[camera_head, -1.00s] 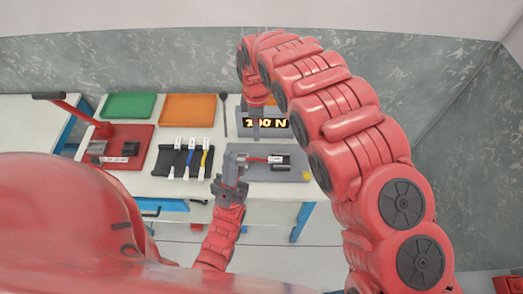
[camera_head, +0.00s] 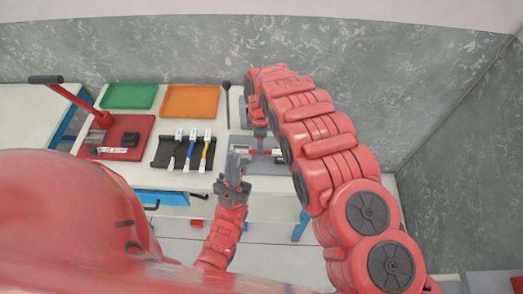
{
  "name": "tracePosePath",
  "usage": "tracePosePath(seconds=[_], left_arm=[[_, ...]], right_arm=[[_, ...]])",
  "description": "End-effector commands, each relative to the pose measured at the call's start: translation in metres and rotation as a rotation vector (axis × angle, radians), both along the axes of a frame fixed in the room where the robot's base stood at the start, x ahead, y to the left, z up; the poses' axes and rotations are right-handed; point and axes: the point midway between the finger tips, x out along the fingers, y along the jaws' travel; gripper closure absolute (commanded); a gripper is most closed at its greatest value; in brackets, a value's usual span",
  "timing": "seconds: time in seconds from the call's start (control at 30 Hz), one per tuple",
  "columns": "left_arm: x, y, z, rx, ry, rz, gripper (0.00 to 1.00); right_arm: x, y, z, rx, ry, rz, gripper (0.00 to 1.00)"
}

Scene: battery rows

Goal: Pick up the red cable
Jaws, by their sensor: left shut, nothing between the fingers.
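The red cable (camera_head: 267,153) lies across the grey fixture plate (camera_head: 262,169) on the table, and my two hands partly cover it. My left gripper (camera_head: 237,154) points away from me at the plate's left edge, beside the cable's left end. Its fingers are together and hold nothing. My right arm reaches over from the right, and its gripper (camera_head: 261,143) points down over the middle of the plate, above or at the cable. Its fingertips are too small and covered to tell their opening, and I cannot tell whether they touch the cable.
A black rack (camera_head: 164,153) with black, blue and yellow cables (camera_head: 207,148) stands to the left. Beyond it are a green tray (camera_head: 129,95) and an orange tray (camera_head: 190,101). A red press (camera_head: 118,138) with a lever is at far left. A black rod (camera_head: 227,100) stands behind.

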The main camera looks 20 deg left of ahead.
Motion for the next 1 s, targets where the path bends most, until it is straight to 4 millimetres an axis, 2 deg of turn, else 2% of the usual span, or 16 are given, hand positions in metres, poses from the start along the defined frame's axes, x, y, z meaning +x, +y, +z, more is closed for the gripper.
tracePosePath(seconds=[0.07, 0.27, 0.4, 0.87, 1.0], left_arm=[[0.000, 0.000, 0.009, 0.000, 0.000, 0.000, 1.00], [0.000, 0.000, 0.018, 0.000, 0.000, 0.000, 1.00], [0.000, 0.000, 0.012, 0.000, 0.000, 0.000, 1.00], [0.000, 0.000, 0.012, 0.000, 0.000, 0.000, 1.00], [0.000, 0.000, 0.012, 0.000, 0.000, 0.000, 1.00]], right_arm=[[0.001, 0.001, -0.004, 0.001, -0.002, 0.002, 0.43], [0.003, -0.001, -0.023, 0.000, -0.002, -0.001, 0.43], [0.003, -0.001, -0.037, 0.000, 0.000, 0.000, 0.43], [0.003, 0.000, -0.044, 0.002, -0.002, 0.000, 0.43], [0.004, 0.000, -0.044, 0.002, -0.002, 0.000, 0.64]])
